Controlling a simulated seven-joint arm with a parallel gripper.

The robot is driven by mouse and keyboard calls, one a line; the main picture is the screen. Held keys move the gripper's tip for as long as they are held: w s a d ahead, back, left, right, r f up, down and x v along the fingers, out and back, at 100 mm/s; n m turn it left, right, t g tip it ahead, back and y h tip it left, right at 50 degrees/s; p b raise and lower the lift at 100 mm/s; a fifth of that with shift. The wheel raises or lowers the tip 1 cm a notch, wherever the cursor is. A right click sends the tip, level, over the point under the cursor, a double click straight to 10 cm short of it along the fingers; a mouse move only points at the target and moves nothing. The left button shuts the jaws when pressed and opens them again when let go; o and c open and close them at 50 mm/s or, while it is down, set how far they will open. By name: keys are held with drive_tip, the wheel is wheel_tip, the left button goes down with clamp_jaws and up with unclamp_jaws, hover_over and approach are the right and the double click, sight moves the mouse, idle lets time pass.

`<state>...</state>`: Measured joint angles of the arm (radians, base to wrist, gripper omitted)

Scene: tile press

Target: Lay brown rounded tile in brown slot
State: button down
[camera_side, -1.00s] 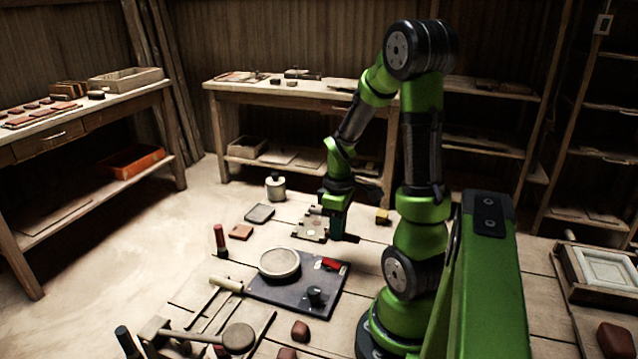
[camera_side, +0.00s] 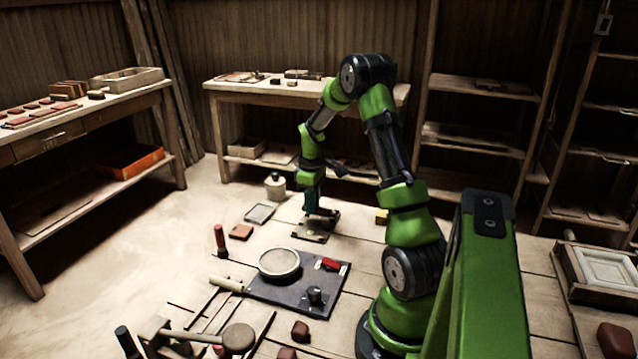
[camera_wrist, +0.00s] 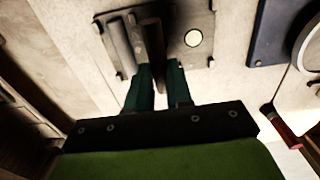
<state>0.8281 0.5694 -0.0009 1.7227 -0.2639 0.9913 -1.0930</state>
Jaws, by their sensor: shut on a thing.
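My gripper (camera_wrist: 158,82) has two teal fingers shut on the brown tile (camera_wrist: 152,40), which shows as a long, narrow brown shape in the wrist view. In the side view my gripper (camera_side: 316,210) is over the small press plate (camera_side: 312,234), and the tile is too small there to make out clearly. The plate (camera_wrist: 205,18) also lies beyond the fingertips in the wrist view, with a pale round spot (camera_wrist: 193,38) right of the tile. The brown slot cannot be told apart; the tile and fingers hide part of the plate. Contact between tile and plate cannot be told.
A dark board (camera_side: 262,291) with a round pale dish (camera_side: 279,262) lies in front of the plate. A red-handled tool (camera_side: 220,240), an orange-brown block (camera_side: 240,232), a grey tray (camera_side: 260,214) and a bottle (camera_side: 275,186) stand left. A yellow block (camera_side: 382,216) is to the right.

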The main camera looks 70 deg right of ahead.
drive_tip(key=shift+f, duration=1.75)
drive_tip(key=shift+f, duration=0.15)
drive_tip(key=c, duration=1)
unclamp_jaws()
